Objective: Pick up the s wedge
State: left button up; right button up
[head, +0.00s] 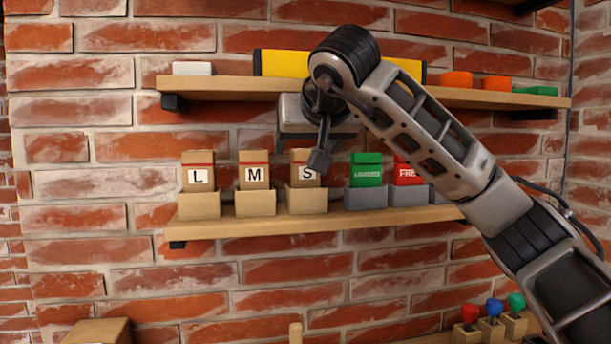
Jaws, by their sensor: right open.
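The s wedge (300,169) is a tan block with a red stripe and a white label marked S. It stands upright in a tan holder (306,200) on the lower shelf. My right gripper (319,159) is open, and its dark finger is in front of the wedge's right side, covering part of the label. I cannot tell whether it touches the wedge. The L wedge (198,173) and the M wedge (254,172) stand in similar holders to the left. My left gripper is not in view.
A green LOADED block (366,169) and a red block (405,172) stand in grey holders to the right on the lower shelf (240,226). The upper shelf (225,84) holds a yellow level (285,63) and small blocks. Colored knobs (490,308) show at bottom right.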

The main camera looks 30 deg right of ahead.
aim_at(308, 150)
jog(key=x, duration=0.4)
jog(key=shift+w+d+f+p, duration=0.15)
jog(key=shift+d+f+p, duration=0.15)
jog(key=shift+p, duration=0.1)
jog(key=c, duration=1.1)
jog(key=shift+r, duration=0.2)
